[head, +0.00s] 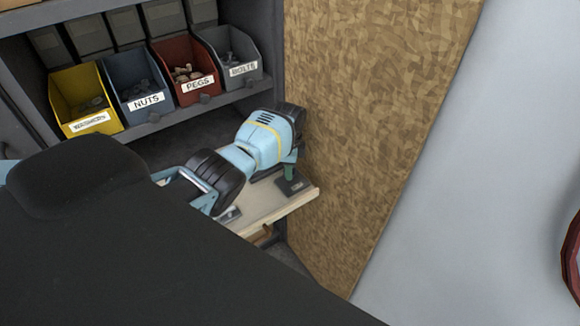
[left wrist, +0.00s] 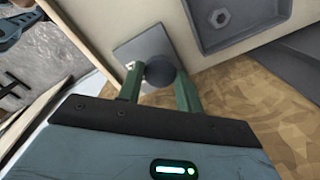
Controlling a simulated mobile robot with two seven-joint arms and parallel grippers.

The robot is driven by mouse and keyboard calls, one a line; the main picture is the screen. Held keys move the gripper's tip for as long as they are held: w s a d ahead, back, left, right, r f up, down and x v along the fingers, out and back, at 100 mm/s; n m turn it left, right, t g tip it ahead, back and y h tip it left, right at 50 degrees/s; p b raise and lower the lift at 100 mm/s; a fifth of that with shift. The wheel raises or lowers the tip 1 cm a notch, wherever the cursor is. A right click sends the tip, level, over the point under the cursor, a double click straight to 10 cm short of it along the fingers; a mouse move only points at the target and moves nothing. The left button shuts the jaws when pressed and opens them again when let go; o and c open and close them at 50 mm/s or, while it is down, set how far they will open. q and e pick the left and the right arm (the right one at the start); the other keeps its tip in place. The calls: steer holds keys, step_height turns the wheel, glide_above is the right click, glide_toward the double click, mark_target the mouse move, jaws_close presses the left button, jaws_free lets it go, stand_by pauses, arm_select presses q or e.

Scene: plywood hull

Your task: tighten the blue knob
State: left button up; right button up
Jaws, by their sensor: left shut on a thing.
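My left gripper (head: 289,172) reaches down to a small pale wooden board (head: 262,203) with grey square plates on it. In the left wrist view its two green fingers (left wrist: 160,84) stand on either side of a round, dark slate-coloured knob (left wrist: 161,72) and are shut on it. The knob sits on a grey square plate (left wrist: 140,47); its colour reads as dark grey-blue. In the head view the gripper and arm hide the knob. My right gripper is in neither view.
Bins of yellow (head: 78,97), blue (head: 138,85), red (head: 186,68) and grey (head: 231,58) stand on a shelf behind. A tall chipboard panel (head: 365,120) rises right beside the board. A grey recessed tray (left wrist: 245,22) with a hex shape lies near the knob.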

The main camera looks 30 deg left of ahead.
arm_select(q)
steer(key=m, duration=0.5)
steer(key=shift+m, duration=0.3)
steer(key=m+b, duration=0.1)
steer(key=m, duration=0.3)
steer(key=m+b, duration=0.1)
steer(key=m, duration=0.5)
steer(key=shift+w+a, duration=0.1)
steer(key=m, duration=0.3)
steer(key=shift+r+b, duration=0.1)
steer(key=shift+b, duration=0.25)
steer(key=shift+r+m, duration=0.1)
steer(key=shift+m, duration=0.6)
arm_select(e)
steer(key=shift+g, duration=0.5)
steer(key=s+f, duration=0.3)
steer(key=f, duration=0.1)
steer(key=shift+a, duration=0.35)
arm_select(q)
steer(key=shift+w+r, duration=0.1)
steer(key=o, duration=0.8)
steer(key=shift+o, duration=0.9)
steer(key=shift+f, duration=0.2)
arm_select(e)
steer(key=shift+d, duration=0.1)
